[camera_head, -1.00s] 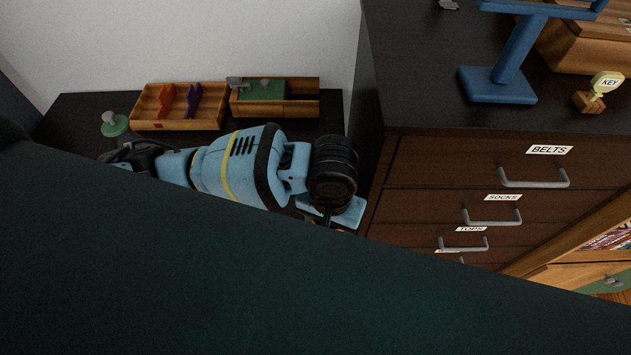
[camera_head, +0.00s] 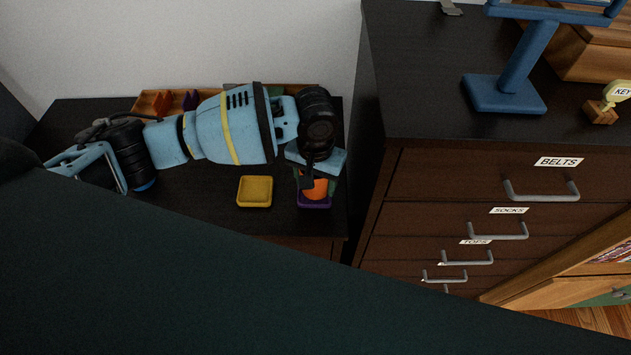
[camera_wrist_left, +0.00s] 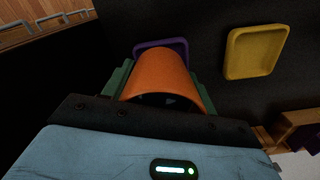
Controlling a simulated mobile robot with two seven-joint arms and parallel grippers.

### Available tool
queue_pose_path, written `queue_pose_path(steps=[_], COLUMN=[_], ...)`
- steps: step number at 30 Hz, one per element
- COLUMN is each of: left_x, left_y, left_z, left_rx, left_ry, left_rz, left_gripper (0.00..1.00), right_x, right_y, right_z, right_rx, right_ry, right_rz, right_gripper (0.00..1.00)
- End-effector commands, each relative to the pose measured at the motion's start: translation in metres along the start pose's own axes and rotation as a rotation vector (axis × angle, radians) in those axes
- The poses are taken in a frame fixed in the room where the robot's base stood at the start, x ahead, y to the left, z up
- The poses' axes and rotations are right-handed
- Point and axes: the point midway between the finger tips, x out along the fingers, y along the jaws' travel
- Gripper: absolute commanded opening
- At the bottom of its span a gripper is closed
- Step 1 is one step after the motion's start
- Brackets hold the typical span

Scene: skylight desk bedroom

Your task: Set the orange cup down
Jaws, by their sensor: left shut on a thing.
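The orange cup (camera_head: 316,187) is held in my left gripper (camera_head: 318,180), which is shut on it. In the left wrist view the cup (camera_wrist_left: 163,80) fills the space between the green fingers of the left gripper (camera_wrist_left: 160,85). A purple tray (camera_head: 313,202) lies on the dark desk just under or behind the cup; its edge also shows in the left wrist view (camera_wrist_left: 160,46). Whether the cup touches the tray, I cannot tell. A yellow tray (camera_head: 255,191) lies to the left of it, empty. My right gripper is not in view.
The dark desk (camera_head: 215,210) has a wooden organizer (camera_head: 292,88) at its back, partly hidden by my arm. A tall dark dresser (camera_head: 440,180) with labelled drawers stands close on the right. A blue stand (camera_head: 508,90) and a key holder (camera_head: 605,100) are on the dresser.

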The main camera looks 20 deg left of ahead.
Motion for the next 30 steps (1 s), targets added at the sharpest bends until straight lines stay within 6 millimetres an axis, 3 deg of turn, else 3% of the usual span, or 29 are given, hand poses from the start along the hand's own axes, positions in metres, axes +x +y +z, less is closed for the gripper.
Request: queue_pose_path(steps=[10,17,30], left_x=[0.000,0.034,0.045], left_y=[-0.008,-0.008,-0.007], left_z=[-0.014,-0.012,-0.010], left_rx=[-0.003,0.000,0.001], left_ry=[0.001,-0.001,-0.004], left_rz=[0.000,-0.001,0.000], left_gripper=[0.26,0.26,0.26], right_x=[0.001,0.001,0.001], right_y=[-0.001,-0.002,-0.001], right_z=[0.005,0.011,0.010], right_rx=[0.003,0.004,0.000], right_ry=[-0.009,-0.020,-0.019], right_rz=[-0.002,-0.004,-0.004], right_gripper=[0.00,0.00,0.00])
